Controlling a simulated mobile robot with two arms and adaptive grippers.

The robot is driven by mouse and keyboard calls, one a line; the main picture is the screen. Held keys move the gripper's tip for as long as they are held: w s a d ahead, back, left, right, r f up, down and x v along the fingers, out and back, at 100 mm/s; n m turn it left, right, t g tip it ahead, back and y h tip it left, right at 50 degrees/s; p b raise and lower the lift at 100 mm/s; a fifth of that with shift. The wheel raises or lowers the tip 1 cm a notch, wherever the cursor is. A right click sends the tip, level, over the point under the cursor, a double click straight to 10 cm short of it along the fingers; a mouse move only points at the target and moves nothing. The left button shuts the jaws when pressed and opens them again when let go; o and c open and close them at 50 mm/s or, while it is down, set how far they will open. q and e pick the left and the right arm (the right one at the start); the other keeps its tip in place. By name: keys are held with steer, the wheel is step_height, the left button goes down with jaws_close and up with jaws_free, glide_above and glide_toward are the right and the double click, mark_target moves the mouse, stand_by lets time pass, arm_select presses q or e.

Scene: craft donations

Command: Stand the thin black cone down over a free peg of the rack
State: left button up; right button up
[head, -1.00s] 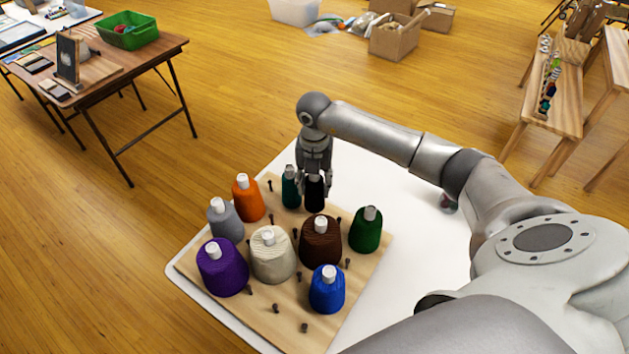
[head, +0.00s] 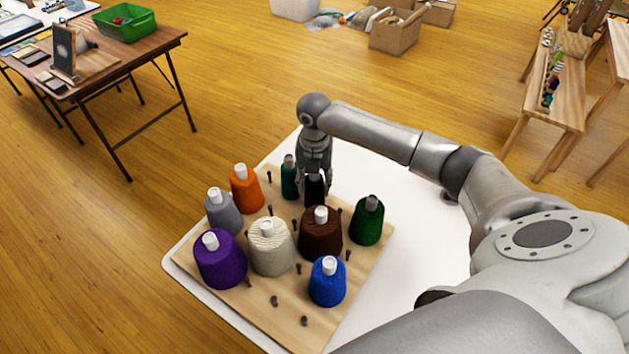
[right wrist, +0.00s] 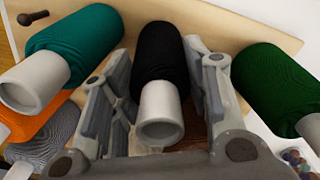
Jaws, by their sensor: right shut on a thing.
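The thin black cone (head: 314,190) is between the fingers of my right gripper (head: 314,182), at the back of the wooden rack (head: 288,292). In the right wrist view the black cone (right wrist: 160,55) has its pale tube top towards the camera, and the gripper (right wrist: 158,95) is shut on it. It looks roughly upright. Its base is hard to see, so I cannot tell whether it is over a peg or touching the board. Free pegs include one at the back left (head: 270,178) and one at the front (head: 304,321). My left gripper is out of view.
A teal cone (head: 288,180) stands close left of the black one, a brown cone (head: 320,235) in front, and a dark green cone (head: 367,222) to the right. Orange, grey, purple, cream and blue cones fill other pegs. The white table (head: 425,235) is largely clear at right.

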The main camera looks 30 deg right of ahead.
steer(key=shift+f, duration=0.25)
steer(key=o, duration=1.1)
step_height(320, 180, up, 12)
steer(key=shift+r, duration=0.1)
